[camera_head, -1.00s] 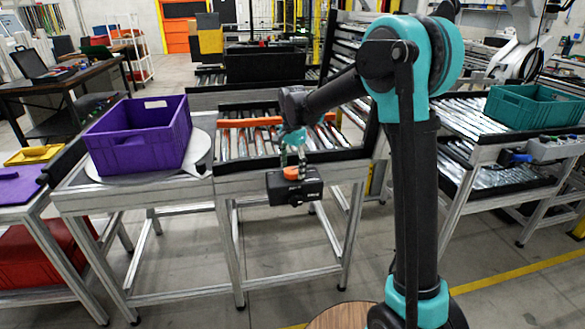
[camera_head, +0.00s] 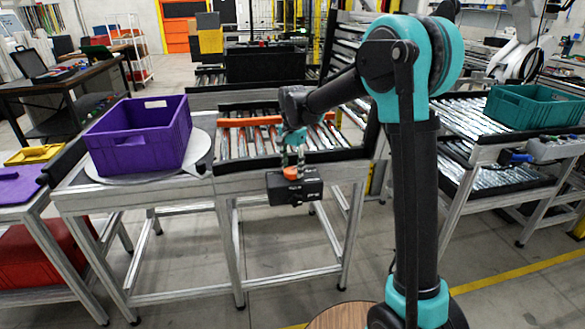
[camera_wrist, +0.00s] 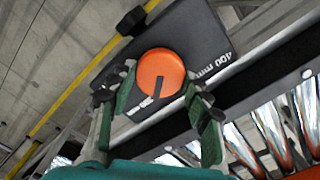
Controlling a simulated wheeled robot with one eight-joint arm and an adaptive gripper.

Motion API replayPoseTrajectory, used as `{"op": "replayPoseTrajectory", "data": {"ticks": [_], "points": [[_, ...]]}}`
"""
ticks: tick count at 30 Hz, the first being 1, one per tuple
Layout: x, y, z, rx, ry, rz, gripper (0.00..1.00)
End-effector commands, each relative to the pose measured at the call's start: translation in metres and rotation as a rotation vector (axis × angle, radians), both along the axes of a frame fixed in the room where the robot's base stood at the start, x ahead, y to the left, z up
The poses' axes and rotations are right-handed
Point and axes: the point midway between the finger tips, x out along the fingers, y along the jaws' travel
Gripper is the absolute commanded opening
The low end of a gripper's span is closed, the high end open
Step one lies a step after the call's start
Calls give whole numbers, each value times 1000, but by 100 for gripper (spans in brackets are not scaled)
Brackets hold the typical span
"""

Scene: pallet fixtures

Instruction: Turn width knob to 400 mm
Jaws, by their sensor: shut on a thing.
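The width knob is a round orange knob (camera_wrist: 160,74) on a black box (camera_wrist: 190,38) in the wrist view. A white "400 mm" label is printed on the box beside it, and a dark mark sits on the knob's face. In the head view the knob (camera_head: 291,172) shows small on top of the black box (camera_head: 307,187), at the front edge of the conveyor table. My gripper (camera_wrist: 158,88) has its green fingers on either side of the knob and is shut on it. It also shows just above the knob in the head view (camera_head: 291,163).
A roller conveyor (camera_head: 235,146) with an orange bar (camera_head: 250,121) lies behind the box. A purple crate (camera_head: 135,143) stands on a round plate at left. A teal crate (camera_head: 535,107) sits on the right conveyor. Open floor lies in front of the box.

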Motion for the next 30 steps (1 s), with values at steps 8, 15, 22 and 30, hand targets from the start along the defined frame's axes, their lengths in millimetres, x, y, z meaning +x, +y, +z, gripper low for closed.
{"op": "replayPoseTrajectory", "data": {"ticks": [8,15,22,30], "points": [[0,1,0,0,0,247,20],[1,1,0,0,0,476,20],[1,1,0,0,0,694,20],[1,2,0,0,0,950,20]]}}
